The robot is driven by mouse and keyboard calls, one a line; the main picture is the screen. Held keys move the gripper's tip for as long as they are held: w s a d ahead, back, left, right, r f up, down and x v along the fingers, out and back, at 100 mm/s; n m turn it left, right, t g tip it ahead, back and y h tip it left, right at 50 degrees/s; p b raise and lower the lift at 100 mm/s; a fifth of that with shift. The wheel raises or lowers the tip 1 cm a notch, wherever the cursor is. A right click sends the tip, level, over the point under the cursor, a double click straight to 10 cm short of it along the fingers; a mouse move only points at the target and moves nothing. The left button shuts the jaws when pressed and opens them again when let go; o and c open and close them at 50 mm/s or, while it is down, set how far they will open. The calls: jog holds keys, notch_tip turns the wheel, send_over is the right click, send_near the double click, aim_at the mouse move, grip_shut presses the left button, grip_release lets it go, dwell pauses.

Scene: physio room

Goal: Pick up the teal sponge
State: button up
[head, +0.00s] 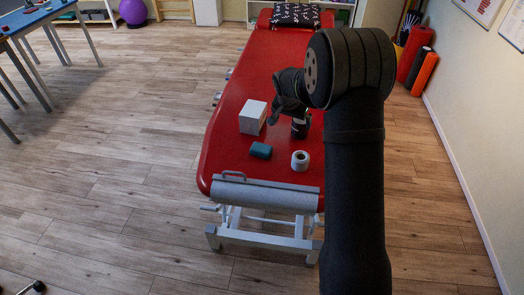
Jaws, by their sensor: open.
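The teal sponge (260,150) lies flat on the red treatment table (228,160), near its front end. It is a small block, fully in view in the head view. My gripper (284,116) is over the table, behind the sponge and a little to its right, apart from it. It is open; its fingers are small and dark here, and nothing shows clearly between them. My black arm comes in from the lower right and covers the table's right side.
A white box (253,117) stands just behind the sponge. A white roll (299,160) is to the sponge's right. A dark cup or jar (299,129) stands close to my gripper. A paper roll (265,195) hangs at the table's front edge. The table left of the sponge is clear.

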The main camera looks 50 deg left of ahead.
jog(key=s+a+n, duration=0.1)
jog(key=s+a, duration=0.3)
jog(key=s, duration=0.9)
send_over(261, 148)
jog(key=s, duration=0.2)
jog(key=shift+y, duration=0.3)
jog(key=f, duration=1.1)
jog(key=shift+w+d, duration=0.1)
jog(key=shift+d, duration=0.25)
jog(key=x, duration=0.4)
jog(key=shift+d+f, duration=0.2)
jog(key=shift+w+a+f, duration=0.15)
jog(key=shift+a+f, duration=0.05)
jog(key=shift+f, duration=0.4)
jog(key=c, duration=1)
